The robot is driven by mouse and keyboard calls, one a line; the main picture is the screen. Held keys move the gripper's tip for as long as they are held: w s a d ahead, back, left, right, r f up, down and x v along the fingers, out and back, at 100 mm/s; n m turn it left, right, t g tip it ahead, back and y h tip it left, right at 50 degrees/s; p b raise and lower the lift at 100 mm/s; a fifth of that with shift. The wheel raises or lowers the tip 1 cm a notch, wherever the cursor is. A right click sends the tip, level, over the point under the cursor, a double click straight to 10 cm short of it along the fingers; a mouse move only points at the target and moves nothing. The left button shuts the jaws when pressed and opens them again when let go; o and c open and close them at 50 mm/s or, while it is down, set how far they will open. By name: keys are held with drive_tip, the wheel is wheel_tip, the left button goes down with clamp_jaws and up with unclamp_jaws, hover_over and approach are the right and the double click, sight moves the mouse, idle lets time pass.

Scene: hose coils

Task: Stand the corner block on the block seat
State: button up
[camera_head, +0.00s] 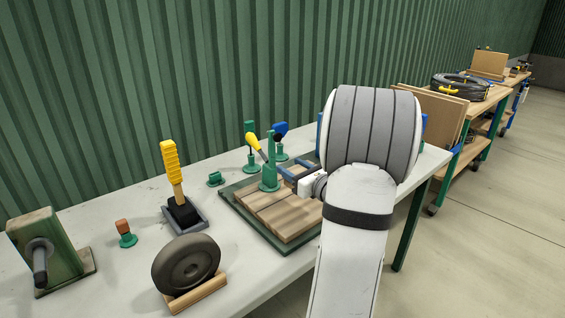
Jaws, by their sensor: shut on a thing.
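My gripper (287,170) reaches left over the wooden board, its bluish jaws partly in view behind the white wrist. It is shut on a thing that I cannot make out. A green post on a round foot (270,178) stands just left of the jaws, on the board. A yellow-handled tool (254,143) leans beside that post; I cannot tell what bears it. I cannot single out the corner block with certainty. A small, low green holder (215,178) stands empty left of the board; I cannot tell whether it is the block seat.
The plank board lies in a green tray (237,212). My arm hides the table's right part.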

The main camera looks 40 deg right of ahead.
idle(0.4)
drive_tip(key=shift+f+b, duration=2.85)
drive_tip(key=shift+f, duration=0.25)
drive_tip(key=shift+f+b, duration=0.6)
drive_tip(key=shift+b, duration=0.15)
drive_tip(key=o, duration=1.1)
drive_tip(key=shift+s, duration=0.2)
drive_tip(key=shift+s+d, duration=0.15)
drive_tip(key=shift+s, duration=1.8)
drive_tip(key=shift+s+d, duration=0.1)
drive_tip(key=shift+s, duration=1.8)
